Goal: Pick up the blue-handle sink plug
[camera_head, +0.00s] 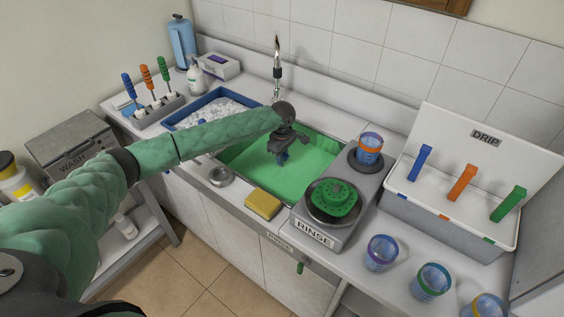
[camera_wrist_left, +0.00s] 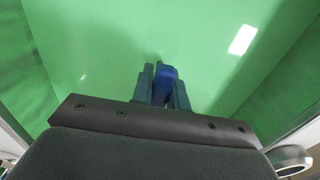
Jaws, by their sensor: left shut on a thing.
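My left gripper (camera_head: 282,158) reaches into the sink from the left and points down over the green basin (camera_head: 315,165). In the left wrist view my left gripper (camera_wrist_left: 162,88) is shut on the blue handle of the sink plug (camera_wrist_left: 164,74), which sits between its two fingers against the green basin. The lower part of the plug is hidden, so I cannot tell whether it touches the basin floor. In the head view the fingers hide most of the plug. My right gripper is in neither view.
A faucet (camera_head: 277,65) stands behind the sink. A blue tray of ice (camera_head: 212,106) lies left of it. A yellow sponge (camera_head: 262,204) and a round metal piece (camera_head: 221,176) are on the front edge. The rinse unit (camera_head: 315,235) and drip box (camera_head: 440,212) stand at right.

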